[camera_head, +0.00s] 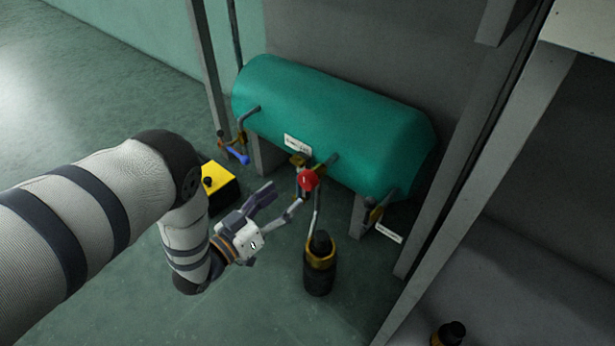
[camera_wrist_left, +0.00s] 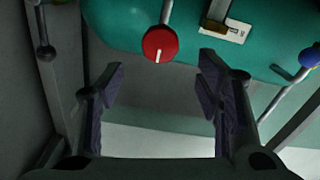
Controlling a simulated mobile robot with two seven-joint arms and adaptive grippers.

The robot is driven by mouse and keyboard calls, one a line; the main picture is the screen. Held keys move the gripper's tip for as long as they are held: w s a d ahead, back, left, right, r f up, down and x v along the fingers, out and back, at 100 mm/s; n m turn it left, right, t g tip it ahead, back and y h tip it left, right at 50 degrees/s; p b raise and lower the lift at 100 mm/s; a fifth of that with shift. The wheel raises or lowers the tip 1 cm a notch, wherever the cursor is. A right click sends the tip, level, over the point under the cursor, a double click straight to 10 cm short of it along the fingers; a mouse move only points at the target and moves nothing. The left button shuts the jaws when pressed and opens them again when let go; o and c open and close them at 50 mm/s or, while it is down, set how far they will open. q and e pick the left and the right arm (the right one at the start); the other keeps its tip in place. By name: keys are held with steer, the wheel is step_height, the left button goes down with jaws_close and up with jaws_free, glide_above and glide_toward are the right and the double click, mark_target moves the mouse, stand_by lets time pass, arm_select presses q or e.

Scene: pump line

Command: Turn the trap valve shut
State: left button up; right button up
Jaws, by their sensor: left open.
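A teal tank (camera_head: 330,120) carries several valves, and I cannot read which label names the trap valve. A round red knob (camera_head: 308,180) is at the tank's lower front; in the left wrist view the red knob (camera_wrist_left: 160,43) shows a white mark. A blue handle (camera_head: 238,155) is on the tank's left, also seen as a blue knob (camera_wrist_left: 311,57) in the left wrist view. My left gripper (camera_head: 283,202) is open and empty, its fingers pointing toward the red knob. In the left wrist view the knob lies just beyond the gripper (camera_wrist_left: 162,72), apparently not between the fingers.
A dark bottle with a yellow collar (camera_head: 320,265) stands on the floor below the red knob. A yellow box (camera_head: 218,186) is behind my left arm. A small dark valve (camera_head: 373,212) is at the tank's right end. Grey posts (camera_head: 470,160) flank the tank.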

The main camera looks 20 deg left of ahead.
mark_target(304, 183)
arm_select(q)
steer(key=b+x, duration=0.1)
steer(key=x, duration=0.3)
steer(key=b+x, duration=0.2)
steer(key=x, duration=0.2)
steer(key=shift+w+d+f, duration=0.2)
steer(key=shift+w+f, duration=0.05)
steer(key=shift+w, duration=0.05)
steer(key=shift+w+d+r, duration=0.1)
steer(key=shift+w, duration=0.15)
steer(key=c, duration=1.2)
arm_select(e)
steer(key=f, duration=0.3)
steer(key=shift+s+a, duration=0.15)
steer(key=shift+s, duration=0.05)
